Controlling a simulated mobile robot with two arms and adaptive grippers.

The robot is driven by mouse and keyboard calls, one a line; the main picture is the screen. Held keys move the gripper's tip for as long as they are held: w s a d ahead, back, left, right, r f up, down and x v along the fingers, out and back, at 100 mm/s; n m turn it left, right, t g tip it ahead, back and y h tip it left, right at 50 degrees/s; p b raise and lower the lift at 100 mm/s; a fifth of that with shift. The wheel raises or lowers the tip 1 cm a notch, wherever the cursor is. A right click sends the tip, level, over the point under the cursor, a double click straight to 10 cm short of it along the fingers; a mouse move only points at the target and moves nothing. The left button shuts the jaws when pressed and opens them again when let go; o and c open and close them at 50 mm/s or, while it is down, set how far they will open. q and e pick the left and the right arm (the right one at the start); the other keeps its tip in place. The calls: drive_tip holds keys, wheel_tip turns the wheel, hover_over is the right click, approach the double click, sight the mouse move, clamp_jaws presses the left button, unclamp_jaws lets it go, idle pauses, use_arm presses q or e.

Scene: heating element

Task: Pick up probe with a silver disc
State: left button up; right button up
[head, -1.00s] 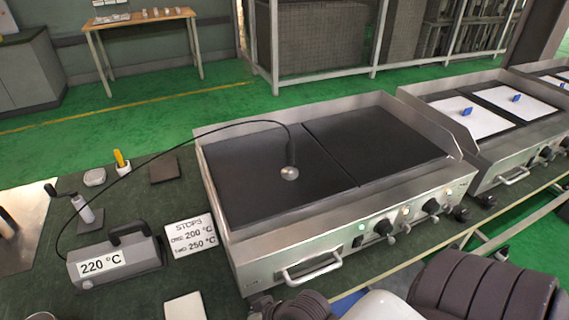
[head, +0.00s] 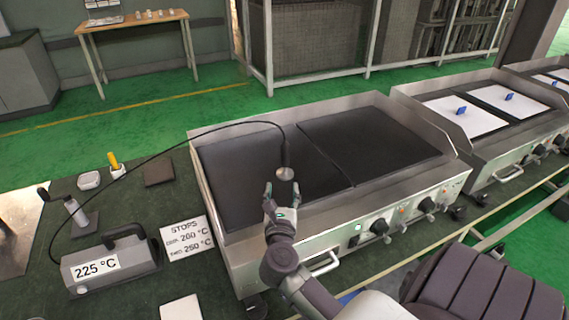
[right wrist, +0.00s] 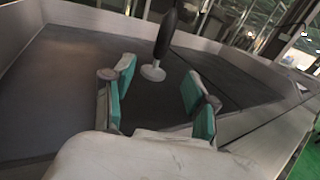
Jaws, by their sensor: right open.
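The probe (head: 285,155) has a black handle, a silver disc (head: 285,173) at its lower end and a thin black cable. It stands upright with its disc on the dark griddle plate, close to the middle seam. In the right wrist view the probe (right wrist: 165,36) and its disc (right wrist: 153,72) show beyond the open fingers, between them. My right gripper (head: 282,188) is open and empty, over the griddle just in front of the disc. It also shows in the right wrist view (right wrist: 158,76) with green finger pads. My left gripper is not in view.
The griddle (head: 250,236) has raised metal walls and front knobs. The cable arcs left to a meter (head: 108,263) reading 225 °C. A stops sign (head: 187,237) lies left of the griddle. The right griddle plate (head: 375,142) is clear.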

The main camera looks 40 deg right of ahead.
sight(285, 162)
drive_tip(key=x, duration=0.9)
drive_tip(key=p+x, duration=0.1)
drive_tip(key=x, duration=0.4)
drive_tip(key=shift+s+d+f, duration=0.1)
drive_tip(key=shift+s+f, duration=0.1)
drive_tip(key=shift+f, duration=0.05)
drive_tip(key=shift+r, duration=0.1)
clamp_jaws()
